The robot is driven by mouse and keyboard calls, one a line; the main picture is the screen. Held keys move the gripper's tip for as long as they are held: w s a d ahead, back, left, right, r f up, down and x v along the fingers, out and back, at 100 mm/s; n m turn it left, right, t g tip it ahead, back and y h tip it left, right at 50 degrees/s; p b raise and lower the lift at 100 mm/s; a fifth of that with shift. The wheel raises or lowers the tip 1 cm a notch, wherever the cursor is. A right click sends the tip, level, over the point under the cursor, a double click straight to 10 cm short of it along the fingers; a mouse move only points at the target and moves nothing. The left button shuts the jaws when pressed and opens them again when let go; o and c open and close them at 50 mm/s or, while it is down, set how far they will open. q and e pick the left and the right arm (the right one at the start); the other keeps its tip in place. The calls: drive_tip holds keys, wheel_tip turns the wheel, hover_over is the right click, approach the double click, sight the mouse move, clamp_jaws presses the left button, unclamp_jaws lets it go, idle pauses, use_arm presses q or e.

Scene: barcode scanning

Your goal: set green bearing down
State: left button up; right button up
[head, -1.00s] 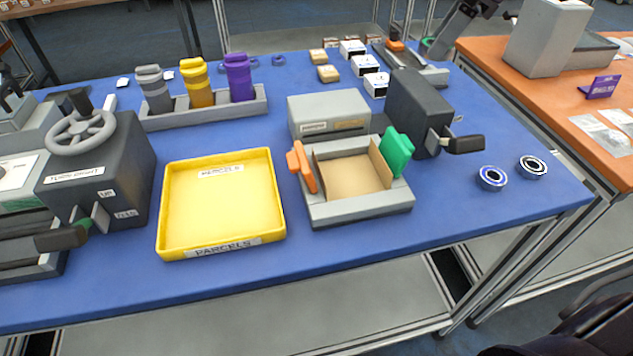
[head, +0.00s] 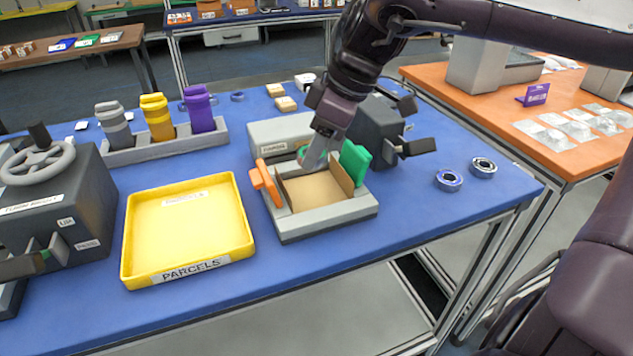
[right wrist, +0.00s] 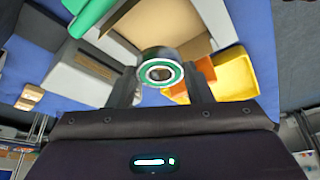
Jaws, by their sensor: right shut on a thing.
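The green bearing (right wrist: 160,73), a ring with a green face and dark centre, is held between the fingers of my right gripper (right wrist: 160,88). In the head view my right gripper (head: 316,160) points down over the back of an open cardboard box (head: 312,190) in a grey fixture (head: 330,214). Part of the green bearing (head: 302,154) shows beside the fingers; the rest is hidden. It appears to be above the box, but I cannot tell how high. My left gripper is not in view.
An orange flap (head: 267,182) and a green flap (head: 354,161) stand at the box's sides. A yellow parcels tray (head: 128,240) is to the left. Bare blue table lies in front.

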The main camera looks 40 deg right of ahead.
sight(309, 193)
wheel_tip(309, 193, down, 3)
wheel_tip(309, 193, down, 3)
drive_tip(key=shift+f, duration=0.5)
drive_tip(key=shift+f+b, duration=0.2)
drive_tip(key=shift+b, duration=0.15)
drive_tip(key=o, duration=1)
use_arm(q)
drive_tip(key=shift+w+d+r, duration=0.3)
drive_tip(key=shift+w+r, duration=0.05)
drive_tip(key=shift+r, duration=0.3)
use_arm(e)
drive_tip(key=shift+o, duration=0.3)
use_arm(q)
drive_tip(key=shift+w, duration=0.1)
use_arm(e)
drive_tip(key=shift+r, duration=0.15)
